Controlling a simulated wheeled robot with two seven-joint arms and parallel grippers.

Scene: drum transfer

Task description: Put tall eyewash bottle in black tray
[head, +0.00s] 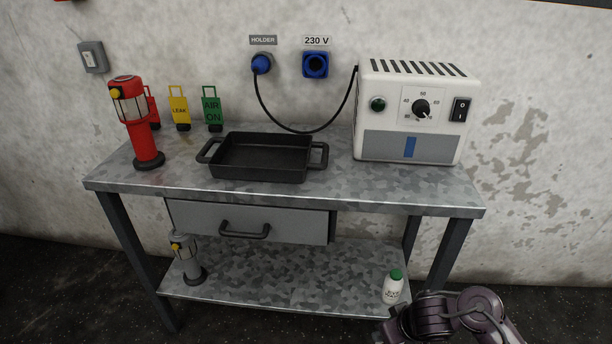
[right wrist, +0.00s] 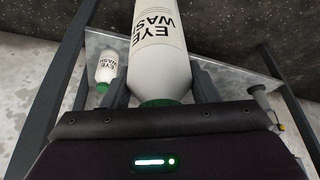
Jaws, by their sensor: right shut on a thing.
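A white eyewash bottle (right wrist: 162,50) with a green cap fills the middle of the right wrist view. It looks like the tall one. My right gripper (right wrist: 158,84) is shut on it near the cap, one finger on each side. In the head view my right arm is at the bottom right; its gripper and the held bottle are out of frame. The black tray (head: 228,170), with two side handles, is empty on the bench top. A smaller eyewash bottle (head: 393,290) stands on the lower shelf; it also shows in the right wrist view (right wrist: 106,66). My left gripper is not in view.
A red lantern (head: 147,138) and yellow (head: 180,110) and green (head: 212,112) tags are left of the tray. A white control box (head: 408,147) is right of it, with a cable hanging behind. A grey lantern (head: 190,264) stands on the lower shelf (head: 290,290).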

